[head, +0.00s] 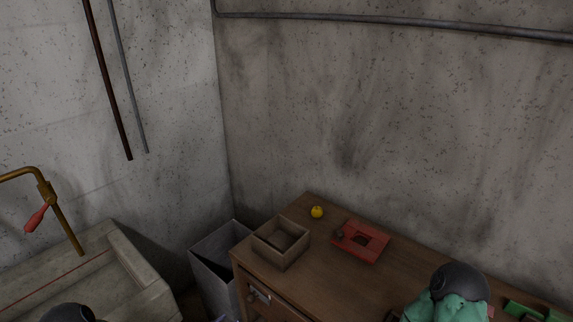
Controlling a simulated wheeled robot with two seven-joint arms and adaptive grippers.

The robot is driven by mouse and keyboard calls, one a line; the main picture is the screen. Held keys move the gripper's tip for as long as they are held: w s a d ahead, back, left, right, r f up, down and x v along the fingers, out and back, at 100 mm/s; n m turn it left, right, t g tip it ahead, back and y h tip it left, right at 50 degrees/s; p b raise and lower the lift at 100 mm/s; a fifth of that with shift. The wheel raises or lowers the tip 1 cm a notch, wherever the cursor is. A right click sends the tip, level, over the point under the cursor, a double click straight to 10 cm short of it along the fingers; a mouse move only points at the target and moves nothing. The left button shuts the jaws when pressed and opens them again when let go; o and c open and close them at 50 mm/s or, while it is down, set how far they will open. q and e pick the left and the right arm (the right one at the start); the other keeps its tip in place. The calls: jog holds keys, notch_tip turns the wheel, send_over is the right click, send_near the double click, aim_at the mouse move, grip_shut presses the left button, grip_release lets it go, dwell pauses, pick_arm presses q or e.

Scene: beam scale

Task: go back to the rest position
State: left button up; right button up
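Neither of my grippers can be made out in the head view. A dark rounded part at the bottom left edge and a black and teal rounded part at the lower right look like links of my arms. The lower right part hides some of the wooden table (325,278). No beam scale can be made out.
A sink-like basin (150,270) with a brass tap (62,222) is at left.

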pick_arm(q)
jog(key=s+d+f+n+g+y, duration=0.1)
jog(key=d+f+n+g+y, duration=0.1)
jog(key=d+f+n+g, duration=0.15)
jog(key=s+d+f+n+g+y, duration=0.1)
jog(key=s+d+f+n+g, duration=0.1)
jog(key=s, duration=0.4)
jog(key=s+d+f+n+g+y, duration=0.1)
jog(key=s+d+n+g, duration=0.2)
jog(key=s, duration=0.4)
jog(key=s+d+f+n+g+y, duration=0.1)
jog(key=s+d+f+n+g, duration=0.1)
jog(key=s+g, duration=0.2)
jog(key=s, duration=0.3)
jog(key=shift+s+d+f, duration=0.15)
jog(key=shift+s+f, duration=0.05)
jog(key=shift+f, duration=0.1)
jog(key=shift+n, duration=0.25)
